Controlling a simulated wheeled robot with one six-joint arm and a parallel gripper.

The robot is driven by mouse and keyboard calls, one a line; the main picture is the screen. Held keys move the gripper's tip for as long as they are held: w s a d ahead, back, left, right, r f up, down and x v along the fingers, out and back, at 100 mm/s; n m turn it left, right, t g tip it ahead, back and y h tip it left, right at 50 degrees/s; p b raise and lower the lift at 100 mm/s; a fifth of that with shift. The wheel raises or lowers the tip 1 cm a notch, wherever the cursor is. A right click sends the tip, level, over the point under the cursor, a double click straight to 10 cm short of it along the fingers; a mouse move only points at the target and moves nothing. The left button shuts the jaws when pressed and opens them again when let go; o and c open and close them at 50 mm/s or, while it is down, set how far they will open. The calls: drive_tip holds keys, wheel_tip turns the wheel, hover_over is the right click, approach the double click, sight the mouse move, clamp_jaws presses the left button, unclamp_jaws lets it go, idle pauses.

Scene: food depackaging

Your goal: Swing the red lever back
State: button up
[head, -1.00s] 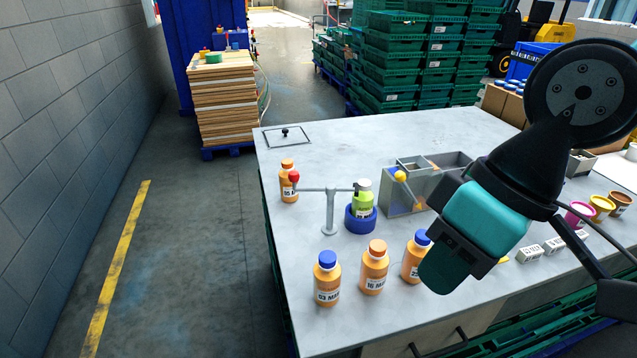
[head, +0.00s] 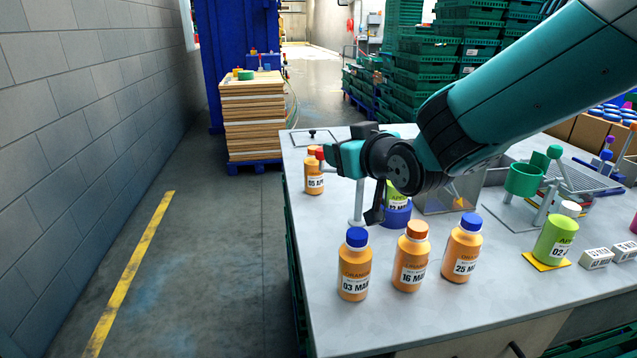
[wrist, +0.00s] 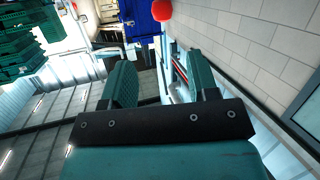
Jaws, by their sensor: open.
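The red lever's round knob (head: 320,153) shows just left of my gripper (head: 334,156) in the head view, in front of an orange bottle. The lever's grey post (head: 358,204) stands on the table, and its arm is mostly hidden behind my gripper. A green bottle (head: 397,196) stands in a blue ring (head: 397,217) by the post, partly covered by my wrist. In the wrist view the red knob (wrist: 162,10) lies beyond the fingertips, about midway between the two teal fingers. My gripper is open and empty, and I see no contact with the knob.
Another orange bottle (head: 314,180) stands behind the knob. A grey box (head: 440,200) and a green cup fixture (head: 524,180) are to the right.

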drive_tip(key=w+a+f+t+y+b, duration=0.1)
drive_tip(key=w+a+f, duration=0.3)
drive_tip(key=w, duration=0.5)
drive_tip(key=shift+w+a+f+n+t+b, duration=0.15)
drive_tip(key=shift+w+a+n+t+b, duration=0.25)
drive_tip(key=shift+t, duration=0.4)
drive_tip(key=shift+a, duration=0.1)
clamp_jaws()
drive_tip(key=shift+s, duration=0.1)
